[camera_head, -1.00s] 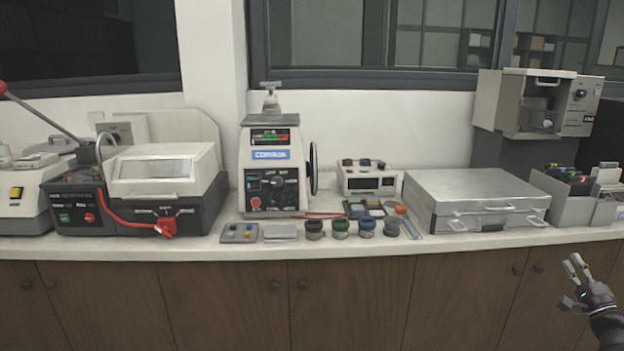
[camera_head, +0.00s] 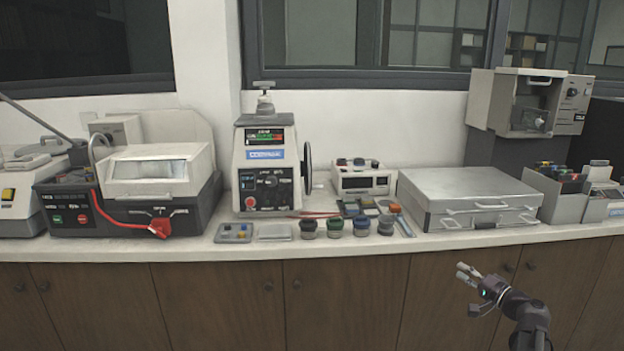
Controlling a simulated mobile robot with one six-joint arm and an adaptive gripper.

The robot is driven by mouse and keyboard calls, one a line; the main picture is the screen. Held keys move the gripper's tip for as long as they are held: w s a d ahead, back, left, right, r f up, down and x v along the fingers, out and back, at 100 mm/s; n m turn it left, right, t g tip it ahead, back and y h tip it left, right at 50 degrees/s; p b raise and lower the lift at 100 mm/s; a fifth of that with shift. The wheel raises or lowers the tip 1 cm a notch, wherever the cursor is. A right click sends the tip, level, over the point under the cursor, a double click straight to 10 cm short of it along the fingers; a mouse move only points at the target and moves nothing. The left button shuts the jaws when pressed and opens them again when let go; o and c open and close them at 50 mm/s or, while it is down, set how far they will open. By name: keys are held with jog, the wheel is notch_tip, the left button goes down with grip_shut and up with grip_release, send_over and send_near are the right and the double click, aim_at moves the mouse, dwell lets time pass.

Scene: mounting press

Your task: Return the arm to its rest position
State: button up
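My gripper (camera_head: 461,271) is at the lower right, in front of the brown cabinet doors and below the counter edge in the picture. Its two light fingertips point left and slightly up. A narrow gap shows between them, and nothing is seen held. My dark forearm runs from it down to the bottom edge of the picture. The mounting press (camera_head: 267,170), white with a blue label and a dark control panel, stands upright on the counter. My gripper is apart from it, to its lower right.
A machine with a clear-lidded white cover (camera_head: 150,172) stands at the left. Several small jars (camera_head: 335,228) line the counter's front. A silver case (camera_head: 470,196) lies right of the press, with a grey boxy device (camera_head: 528,103) behind it. The space before the left cabinets is clear.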

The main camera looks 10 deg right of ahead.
jog(key=a+f+n+g+y, duration=0.1)
jog(key=a+f+n+g, duration=0.3)
jog(key=a, duration=0.6)
jog(key=a+f+n+g, duration=0.1)
jog(key=a+f+g, duration=0.45)
jog(key=a, duration=0.45)
jog(key=shift+s+a+f+n+g+h, duration=3.25)
jog(key=shift+s+a+f+h, duration=1.25)
jog(key=shift+s+a, duration=1.45)
notch_tip(320, 180, up, 24)
jog(key=w+p, duration=0.1)
jog(key=p, duration=2.3)
jog(key=shift+a+f+m+g+y, duration=0.25)
jog(key=shift+a+m+g+y, duration=0.1)
jog(key=shift+a, duration=0.1)
jog(key=shift+a, duration=0.1)
